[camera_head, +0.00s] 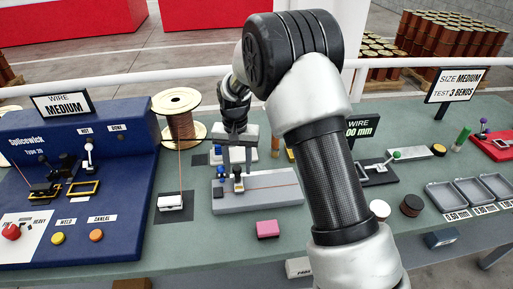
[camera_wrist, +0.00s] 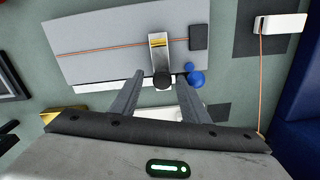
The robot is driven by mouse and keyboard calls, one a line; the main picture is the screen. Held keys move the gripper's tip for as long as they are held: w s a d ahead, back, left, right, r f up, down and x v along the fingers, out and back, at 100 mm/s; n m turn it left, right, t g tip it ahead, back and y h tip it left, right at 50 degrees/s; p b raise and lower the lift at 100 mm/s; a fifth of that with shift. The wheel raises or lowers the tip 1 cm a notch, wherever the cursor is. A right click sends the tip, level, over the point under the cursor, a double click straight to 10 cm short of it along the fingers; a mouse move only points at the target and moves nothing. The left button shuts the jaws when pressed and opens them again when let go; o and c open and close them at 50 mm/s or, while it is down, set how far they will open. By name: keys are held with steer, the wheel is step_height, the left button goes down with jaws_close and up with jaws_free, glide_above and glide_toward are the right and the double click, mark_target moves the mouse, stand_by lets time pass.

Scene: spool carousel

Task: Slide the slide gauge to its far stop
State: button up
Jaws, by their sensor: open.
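The slide gauge is a long grey block (camera_head: 275,197) on the green bench, with an orange wire along its top; it also shows in the wrist view (camera_wrist: 105,35). Its slider (camera_wrist: 158,50) is a pale metal plate with a yellow band and a dark round knob (camera_wrist: 163,82). The slider stands near the gauge's left end in the head view, close to a dark end block (camera_wrist: 199,37). My gripper (camera_wrist: 160,78) is open, its fingertips on either side of the knob with visible gaps. Whether the fingertips reach down to knob height is unclear.
Blue knobs (camera_wrist: 195,77) sit just beside one fingertip. A wire spool (camera_head: 177,105) and white wire block (camera_head: 171,202) stand left of the gauge, beside the blue splicing machine (camera_head: 130,180). A pink block (camera_head: 267,229) lies in front. My arm hides part of the bench.

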steer(key=d, duration=0.5)
steer(key=w+d+p, duration=0.1)
steer(key=d, duration=1)
steer(key=shift+w+p, duration=0.2)
steer(key=shift+p, duration=0.2)
step_height(320, 180, up, 17)
steer(key=s+r+n+t+b, duration=0.2)
steer(key=s+r+b, duration=0.3)
steer(key=s, duration=0.6)
steer(key=shift+s+a+r+n+h, duration=0.3)
steer(key=shift+a+r+n, duration=0.1)
steer(key=shift+r, duration=0.5)
steer(key=shift+w, duration=0.1)
steer(key=w+f+m+g+p, duration=0.25)
steer(key=w+f, duration=0.45)
steer(key=w, duration=0.4)
steer(key=shift+t, duration=0.25)
steer(key=f, duration=1.7)
steer(key=shift+a+b, duration=0.2)
steer(key=shift+b, duration=0.15)
